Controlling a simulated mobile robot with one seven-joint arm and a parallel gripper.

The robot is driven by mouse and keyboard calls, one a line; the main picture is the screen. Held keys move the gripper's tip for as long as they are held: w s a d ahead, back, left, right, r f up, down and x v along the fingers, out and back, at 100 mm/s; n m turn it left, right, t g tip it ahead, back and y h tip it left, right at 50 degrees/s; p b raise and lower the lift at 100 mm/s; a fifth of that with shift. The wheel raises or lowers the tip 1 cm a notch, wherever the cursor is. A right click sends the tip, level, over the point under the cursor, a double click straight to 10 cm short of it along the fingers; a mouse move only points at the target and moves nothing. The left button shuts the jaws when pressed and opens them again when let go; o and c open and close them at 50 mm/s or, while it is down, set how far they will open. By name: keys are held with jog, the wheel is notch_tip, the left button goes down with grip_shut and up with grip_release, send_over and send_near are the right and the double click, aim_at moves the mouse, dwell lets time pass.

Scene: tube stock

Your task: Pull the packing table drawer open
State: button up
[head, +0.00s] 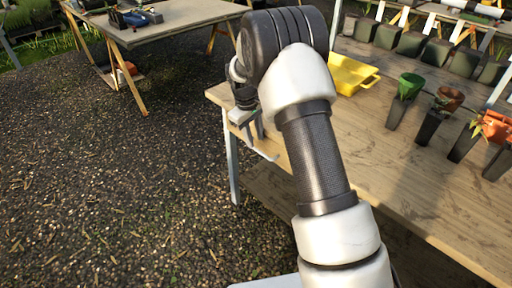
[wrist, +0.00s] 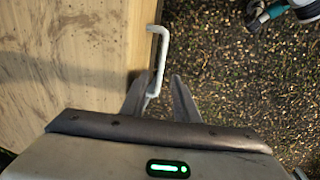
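The packing table (head: 410,190) is a light wooden table on the right in the head view; its top also fills the left of the wrist view (wrist: 70,60). A pale bar handle (wrist: 160,58) stands out from the table's edge in the wrist view. My gripper (wrist: 157,80) is open, its two fingers apart on either side of the handle's near end. I cannot tell whether they touch it. In the head view my gripper (head: 257,131) is at the table's left end, partly hidden by my arm. The drawer front is not clearly visible.
A yellow tray (head: 350,75) and several dark pots, some with coloured tops (head: 409,88), stand on the table. A second wooden table (head: 160,20) with tools stands at the back left. The gravel ground (head: 120,190) to the left is mostly clear.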

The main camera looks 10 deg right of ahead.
aim_at(257, 149)
jog(key=shift+w+d+f+b, duration=0.1)
jog(key=shift+d+f+b, duration=0.05)
jog(key=shift+f, duration=0.85)
jog(key=shift+w+d+f+b, duration=0.1)
jog(key=shift+d+f+b, duration=0.05)
jog(key=shift+f, duration=0.85)
grip_shut()
